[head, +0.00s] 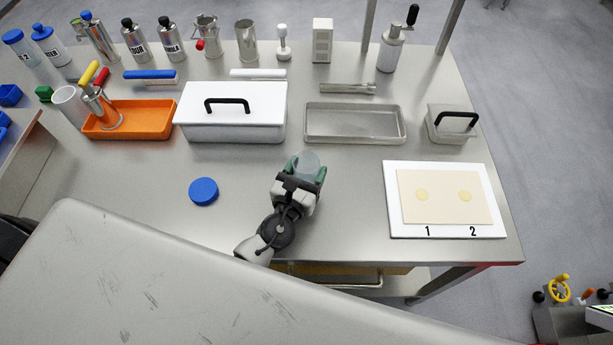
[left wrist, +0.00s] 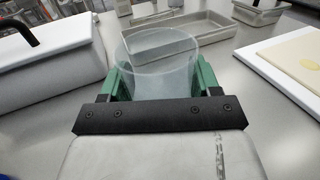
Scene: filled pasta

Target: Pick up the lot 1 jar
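A clear, open jar (head: 308,162) is between the green fingers of my left gripper (head: 305,172), near the middle of the table. In the left wrist view the jar (left wrist: 158,62) fits closely between both fingers (left wrist: 162,82), which appear to press on its sides. It looks empty and its mouth has no lid. No label shows on it, so I cannot read whether it is lot 1. I cannot tell whether its base touches the table. My right gripper is not in view.
A blue lid (head: 204,191) lies left of my gripper. A white lidded box (head: 235,125), a steel tray (head: 354,138) and an orange tray (head: 160,124) stand behind. A white board (head: 392,209) lies right. Blue-lidded jars (head: 50,45) stand far left; one label (head: 25,58) shows a 2.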

